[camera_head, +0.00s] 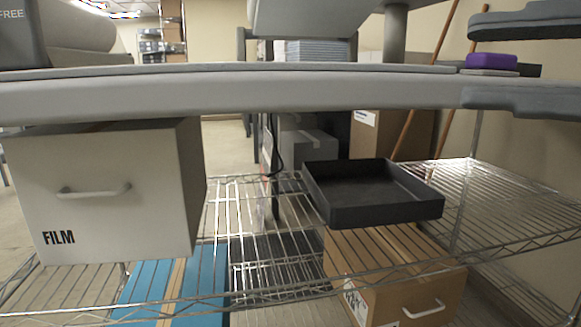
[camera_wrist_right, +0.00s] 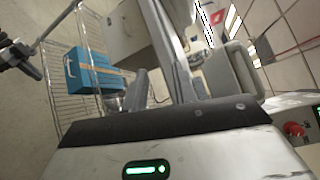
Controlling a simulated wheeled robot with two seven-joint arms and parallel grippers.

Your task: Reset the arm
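My right gripper (camera_head: 468,62) shows at the right edge of the head view as two dark grey fingers, one above the other, with a wide gap between them. It is open and holds nothing that I can see. A purple block (camera_head: 491,61) shows in that gap, on or behind the grey tabletop; I cannot tell its distance from the fingers. The wrist view shows no purple block. My left gripper cannot be made out in the head view.
Below, a wire shelf (camera_head: 500,215) carries a white FILM box (camera_head: 105,205) and a black tray (camera_head: 370,205). A cardboard box (camera_head: 390,285) sits lower. A blue box (camera_wrist_right: 95,72) shows in the wrist view.

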